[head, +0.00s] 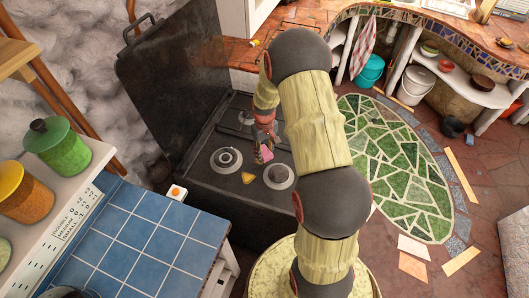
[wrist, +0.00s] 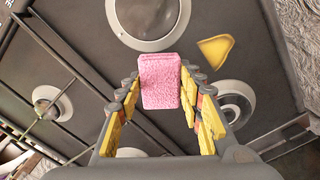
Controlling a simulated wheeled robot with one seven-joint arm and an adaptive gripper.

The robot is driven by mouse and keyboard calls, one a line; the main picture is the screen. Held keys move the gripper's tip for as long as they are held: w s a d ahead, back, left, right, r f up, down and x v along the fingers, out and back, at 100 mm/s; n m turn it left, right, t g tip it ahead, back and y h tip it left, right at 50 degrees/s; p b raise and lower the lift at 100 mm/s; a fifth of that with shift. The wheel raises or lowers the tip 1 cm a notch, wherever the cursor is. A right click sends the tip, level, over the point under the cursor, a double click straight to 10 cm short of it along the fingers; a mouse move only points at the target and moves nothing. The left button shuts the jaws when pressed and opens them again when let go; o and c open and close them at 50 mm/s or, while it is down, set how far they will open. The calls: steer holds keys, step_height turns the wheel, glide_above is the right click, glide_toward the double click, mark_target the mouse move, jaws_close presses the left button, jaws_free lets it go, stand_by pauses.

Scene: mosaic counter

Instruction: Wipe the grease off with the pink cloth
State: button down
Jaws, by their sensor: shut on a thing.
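The pink cloth (head: 267,153) is small and held above the dark stove top (head: 205,178). My gripper (head: 262,150) is shut on it, and in the wrist view the cloth (wrist: 161,84) sits squarely between the yellow-padded fingers. A yellow, rounded-triangle patch (head: 248,177) lies on the stove between two front burners; it looks like the grease, and shows in the wrist view (wrist: 216,51) to the upper right of the cloth. The cloth is apart from the patch. Its exact height above the stove is hard to tell.
Burners (head: 226,160) and (head: 278,176) flank the yellow patch. The raised dark stove lid (head: 165,85) stands behind on the left. A blue-tiled counter (head: 140,240) adjoins at front left, with a small white-and-orange item (head: 176,192) at its corner. Lidded jars (head: 58,150) stand at far left.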

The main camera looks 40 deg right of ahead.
steer(key=shift+r+p, duration=0.9)
steer(key=shift+r, duration=0.6)
